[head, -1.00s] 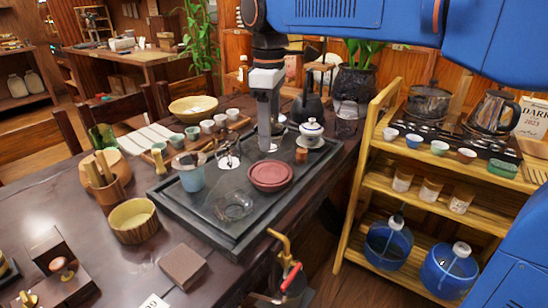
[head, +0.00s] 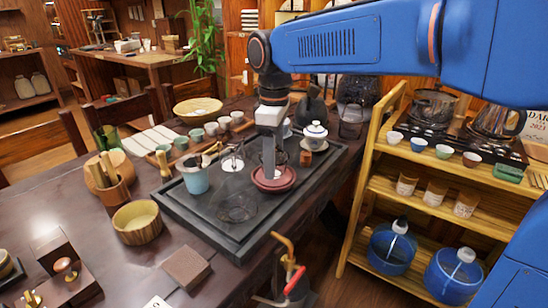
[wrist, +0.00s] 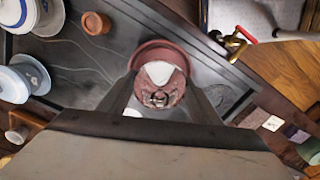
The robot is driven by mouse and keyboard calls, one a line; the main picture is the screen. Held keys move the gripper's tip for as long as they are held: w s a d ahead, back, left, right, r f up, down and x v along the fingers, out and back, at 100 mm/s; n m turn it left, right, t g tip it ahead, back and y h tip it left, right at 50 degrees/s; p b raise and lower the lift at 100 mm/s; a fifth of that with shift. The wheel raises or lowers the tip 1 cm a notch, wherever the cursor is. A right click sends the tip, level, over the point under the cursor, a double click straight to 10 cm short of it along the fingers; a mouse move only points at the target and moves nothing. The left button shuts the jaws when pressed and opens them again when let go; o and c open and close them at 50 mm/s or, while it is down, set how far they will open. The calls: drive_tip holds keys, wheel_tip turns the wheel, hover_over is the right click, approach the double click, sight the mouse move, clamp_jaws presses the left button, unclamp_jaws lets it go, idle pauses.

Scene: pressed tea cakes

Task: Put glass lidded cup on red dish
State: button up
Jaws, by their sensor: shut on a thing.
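My gripper (head: 269,165) points down over the red dish (head: 273,183) on the dark tea tray. It is shut on the glass lidded cup, whose clear body (head: 281,159) is hard to make out beside the fingers. In the wrist view, the cup's pale lid and ornate knob (wrist: 160,96) lie between my gripper's fingers (wrist: 161,100), over the red dish (wrist: 150,50). The cup appears inside the dish's outline. I cannot tell whether it touches the dish; its base is hidden.
A white lidded cup on a saucer (head: 315,134) stands behind right on the tray (head: 206,218). A wooden shelf (head: 352,215) stands at right.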

drive_tip(key=o, duration=1.1)
drive_tip(key=shift+c, duration=0.2)
wheel_tip(320, 180, up, 12)
drive_tip(key=shift+r, duration=0.1)
drive_tip(key=s+d+f+m+t, duration=0.2)
drive_tip(key=s+d+f+m, duration=0.4)
drive_tip(key=d, duration=0.5)
drive_tip(key=s+d+f+m+t, duration=0.1)
drive_tip(key=s+d+f+m, duration=0.3)
drive_tip(key=s+d+f, duration=0.55)
drive_tip(key=s+d+f+m+t, duration=0.1)
drive_tip(key=s+d+f+m, duration=0.3)
drive_tip(key=f, duration=0.4)
drive_tip(key=shift+s+d+m+t, duration=0.4)
drive_tip(key=shift+s+d, duration=0.2)
drive_tip(key=shift+d, duration=0.65)
drive_tip(key=shift+r, duration=0.1)
